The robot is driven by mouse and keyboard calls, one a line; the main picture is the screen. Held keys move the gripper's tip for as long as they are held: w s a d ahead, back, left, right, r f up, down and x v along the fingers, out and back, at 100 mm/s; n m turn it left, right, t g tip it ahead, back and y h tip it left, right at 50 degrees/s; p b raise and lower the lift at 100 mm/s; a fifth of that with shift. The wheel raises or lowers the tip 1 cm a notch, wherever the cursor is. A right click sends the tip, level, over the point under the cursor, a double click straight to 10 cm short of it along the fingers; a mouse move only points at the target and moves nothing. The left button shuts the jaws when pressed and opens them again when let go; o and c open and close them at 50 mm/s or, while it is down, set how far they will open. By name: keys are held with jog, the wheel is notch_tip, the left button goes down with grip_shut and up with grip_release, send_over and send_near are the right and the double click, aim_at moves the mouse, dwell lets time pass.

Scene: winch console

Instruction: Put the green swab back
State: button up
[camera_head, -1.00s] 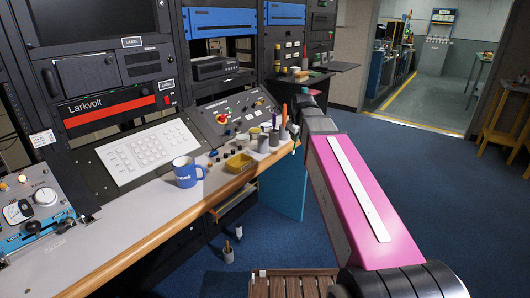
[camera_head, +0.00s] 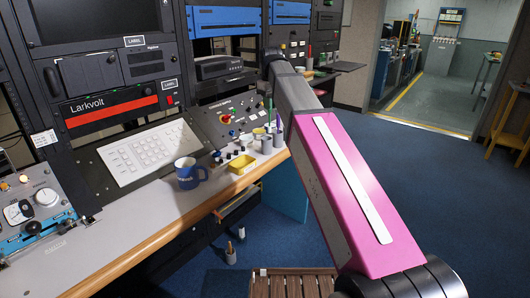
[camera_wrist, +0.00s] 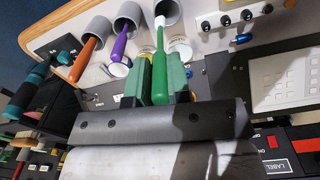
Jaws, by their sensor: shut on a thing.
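The green swab (camera_wrist: 158,85) is between the green fingers of my gripper (camera_wrist: 160,78) in the wrist view. My gripper is shut on its thick green handle. Its thin white end overlaps the mouth of a grey cup (camera_wrist: 172,8); I cannot tell whether the end is inside. Beside it, a purple-handled swab (camera_wrist: 121,46) stands in a second grey cup (camera_wrist: 130,12), and an orange-handled one (camera_wrist: 86,56) in a third grey cup (camera_wrist: 96,29). In the head view the cups (camera_head: 267,146) stand at the console's right end, and my arm reaches over there; the gripper is not clear there.
Small clear jars (camera_wrist: 180,48) are close to the fingers. The sloped panel with knobs (camera_head: 230,117) rises behind.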

jog(key=shift+a+r, duration=0.4)
jog(key=shift+r, duration=0.15)
notch_tip(320, 180, down, 10)
jog(key=shift+a, duration=0.15)
jog(key=o, duration=0.8)
jog(key=shift+r, duration=0.15)
